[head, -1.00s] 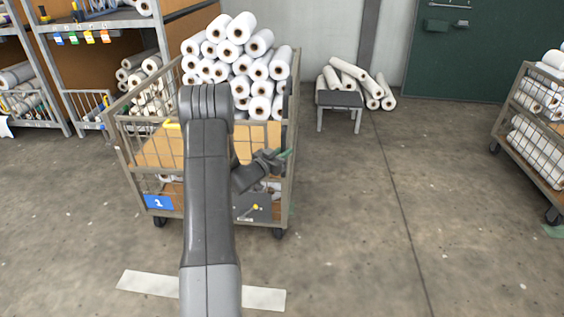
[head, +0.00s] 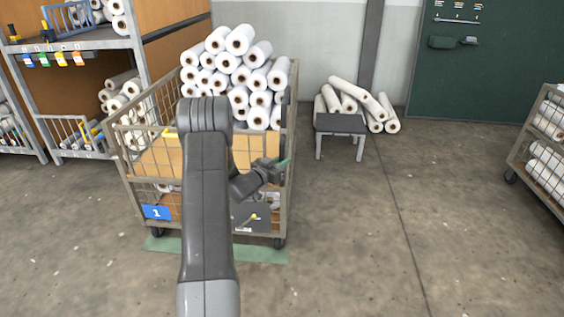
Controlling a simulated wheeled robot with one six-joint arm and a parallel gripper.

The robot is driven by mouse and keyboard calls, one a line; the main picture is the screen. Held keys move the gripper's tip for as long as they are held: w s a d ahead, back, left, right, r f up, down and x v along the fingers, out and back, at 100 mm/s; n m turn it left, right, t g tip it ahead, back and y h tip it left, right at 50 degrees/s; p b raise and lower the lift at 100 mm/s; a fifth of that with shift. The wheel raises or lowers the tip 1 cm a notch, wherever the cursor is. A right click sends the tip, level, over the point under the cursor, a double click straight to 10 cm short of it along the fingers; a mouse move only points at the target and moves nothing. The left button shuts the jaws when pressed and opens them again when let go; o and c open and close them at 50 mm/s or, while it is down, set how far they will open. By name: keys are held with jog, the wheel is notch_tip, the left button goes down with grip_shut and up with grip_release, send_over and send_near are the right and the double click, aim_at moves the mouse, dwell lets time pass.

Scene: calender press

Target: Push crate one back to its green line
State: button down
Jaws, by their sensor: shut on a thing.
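Crate one (head: 122,172) is a wheeled wire cage trolley with a blue plate marked 1 (head: 156,212), standing upright in front of me. White rolls with brown cores (head: 240,65) are piled high in it. The green line (head: 265,255) is a strip on the floor at the crate's front edge. The front right wheel (head: 279,243) stands at the strip; my arm hides part of the strip and crate front. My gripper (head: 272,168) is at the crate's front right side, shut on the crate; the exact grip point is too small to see.
A rack (head: 85,45) with rolls stands at the left. A small grey stool (head: 341,125) with loose rolls (head: 372,105) stands by the back wall. Another loaded cage trolley (head: 540,150) is at the right. The floor (head: 420,220) between them is clear.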

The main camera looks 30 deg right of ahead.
jog(key=shift+w+r, duration=0.1)
dwell(0.3)
jog(key=c, duration=1.4)
grip_release()
jog(key=shift+w+d, duration=0.15)
jog(key=p+v, duration=0.2)
jog(key=v, duration=1.2)
jog(key=shift+d, duration=0.1)
